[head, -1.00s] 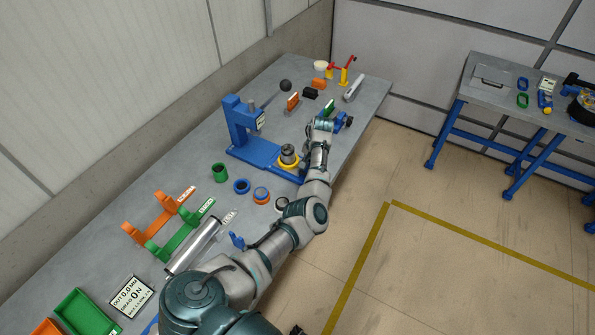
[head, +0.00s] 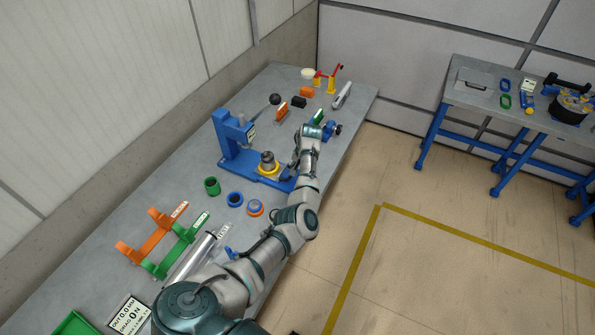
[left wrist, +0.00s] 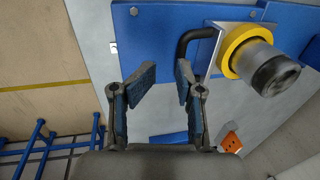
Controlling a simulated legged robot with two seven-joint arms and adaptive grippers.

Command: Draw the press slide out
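The blue press (head: 228,135) stands on the long grey bench in the head view. Its low blue slide plate carries a yellow ring (head: 268,169) with a grey metal cylinder in it; the ring also shows at the upper right of the left wrist view (left wrist: 231,42). A dark bent handle (left wrist: 186,39) sticks out at the plate's edge. My left gripper (left wrist: 164,72) is open, its fingertips beside the handle; the right-hand finger overlaps part of it. Contact cannot be told. In the head view my left gripper (head: 292,169) is small beside the slide. My right gripper is not in view.
A green cup (head: 211,187), a blue ring (head: 235,199) and orange and green cradles (head: 148,234) lie nearer on the bench. Small blocks and a blue clamp (head: 331,129) lie beyond the press. The floor to the right is open.

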